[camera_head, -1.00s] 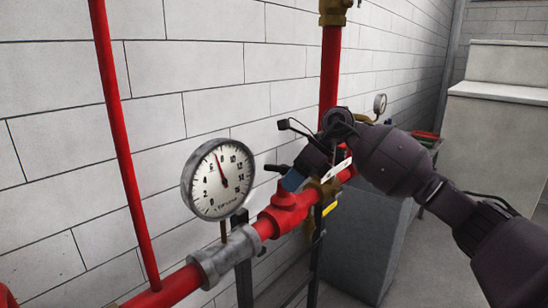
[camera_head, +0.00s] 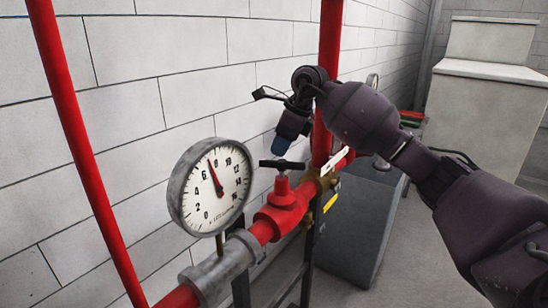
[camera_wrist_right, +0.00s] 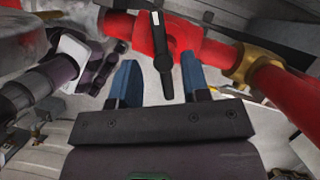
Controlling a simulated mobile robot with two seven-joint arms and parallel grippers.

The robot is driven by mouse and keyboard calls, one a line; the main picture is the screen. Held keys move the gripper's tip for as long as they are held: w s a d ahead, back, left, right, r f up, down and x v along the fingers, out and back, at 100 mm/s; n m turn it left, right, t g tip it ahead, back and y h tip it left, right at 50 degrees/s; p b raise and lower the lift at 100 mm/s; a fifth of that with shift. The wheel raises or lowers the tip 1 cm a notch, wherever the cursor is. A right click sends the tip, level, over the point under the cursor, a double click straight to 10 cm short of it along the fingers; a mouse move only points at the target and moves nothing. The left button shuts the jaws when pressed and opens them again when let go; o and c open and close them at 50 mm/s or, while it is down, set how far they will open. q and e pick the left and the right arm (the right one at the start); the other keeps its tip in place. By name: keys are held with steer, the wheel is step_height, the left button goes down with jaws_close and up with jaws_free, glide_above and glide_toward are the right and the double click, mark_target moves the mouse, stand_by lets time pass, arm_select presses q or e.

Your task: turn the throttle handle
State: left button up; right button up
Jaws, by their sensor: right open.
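The throttle handle (camera_head: 282,164) is a short black lever on top of a red valve body (camera_head: 282,194) in the red pipe. My right gripper (camera_head: 282,144) is above the handle, blue fingertips pointing down, with a small gap visible in the head view. In the right wrist view, the black handle (camera_wrist_right: 162,45) reaches down the picture into the space between the two open blue fingers (camera_wrist_right: 161,82). The fingers are apart and hold nothing. I cannot tell how far below the fingertips the handle lies. My left gripper is not visible.
A round pressure gauge (camera_head: 211,187) stands left of the valve. A vertical red pipe (camera_head: 329,60) rises behind my right gripper. The brick wall (camera_head: 150,125) runs close behind the pipework.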

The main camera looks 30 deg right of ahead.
mark_target(273, 161)
steer(key=shift+x, duration=2.35)
steer(key=shift+c, duration=0.4)
steer(key=shift+r, duration=0.1)
jaws_close()
